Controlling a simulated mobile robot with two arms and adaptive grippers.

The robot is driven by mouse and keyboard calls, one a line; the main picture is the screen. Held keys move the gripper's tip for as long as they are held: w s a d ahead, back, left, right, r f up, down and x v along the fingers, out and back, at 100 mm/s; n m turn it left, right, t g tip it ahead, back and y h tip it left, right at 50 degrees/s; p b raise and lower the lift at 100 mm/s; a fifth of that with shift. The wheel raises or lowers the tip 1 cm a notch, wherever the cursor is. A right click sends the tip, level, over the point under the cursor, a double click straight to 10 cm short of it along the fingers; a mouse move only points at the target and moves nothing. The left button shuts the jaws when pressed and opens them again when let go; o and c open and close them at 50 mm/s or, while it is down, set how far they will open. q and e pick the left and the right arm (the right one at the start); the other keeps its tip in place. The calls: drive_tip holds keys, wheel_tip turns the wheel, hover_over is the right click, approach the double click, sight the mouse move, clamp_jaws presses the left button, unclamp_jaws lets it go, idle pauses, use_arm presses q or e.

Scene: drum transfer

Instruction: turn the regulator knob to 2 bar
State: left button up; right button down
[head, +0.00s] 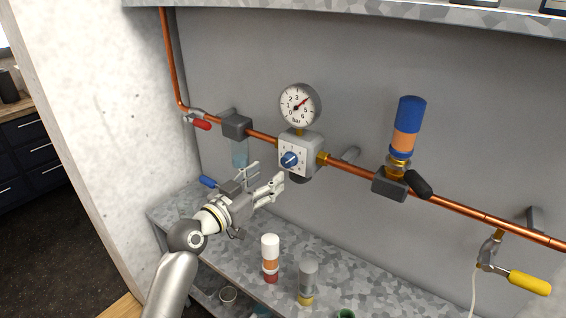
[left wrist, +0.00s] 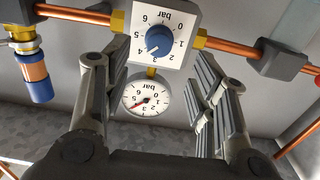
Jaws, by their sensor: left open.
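The regulator (head: 301,155) is a white block on the copper pipe with a blue knob (head: 289,159) on its numbered face. In the left wrist view, upside down, the knob (left wrist: 159,40) has a light pointer mark that seems to point near 4. The round gauge (head: 300,105) above has a red needle at about 4 bar; it also shows in the left wrist view (left wrist: 147,97). My left gripper (head: 268,178) is open and empty, in front of and slightly below the knob, apart from it. My right gripper is out of view.
A red-handled valve (head: 201,124) and a grey block (head: 236,125) sit left along the pipe. A blue-and-orange cylinder (head: 407,125) and a yellow-handled valve (head: 529,283) are on the right.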

sight(285, 164)
use_arm(q)
drive_tip(key=shift+p+x, duration=0.75)
drive_tip(key=shift+x, duration=3.4)
drive_tip(key=shift+c, duration=0.3)
drive_tip(key=c, duration=1)
